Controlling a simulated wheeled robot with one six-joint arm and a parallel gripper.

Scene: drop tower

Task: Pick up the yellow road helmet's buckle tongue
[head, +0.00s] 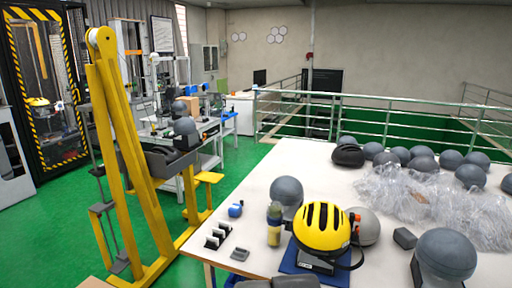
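The yellow road helmet (323,229) with black vents sits on a dark stand on a blue mat (289,264), near the front of the white table. A dark strap (357,260) hangs in a loop at the helmet's right side. A small orange-red part (355,219) shows at its right edge. The buckle tongue is too small to tell apart from the strap. My gripper cannot be made out in this view.
Grey headforms (286,191) and (446,255) stand left and right of the helmet. A yellow-and-grey bottle (274,225) is close on its left. Clear plastic wrap (430,197) covers the right rear. A yellow drop tower (130,150) stands left of the table. Dark shapes cross the bottom edge.

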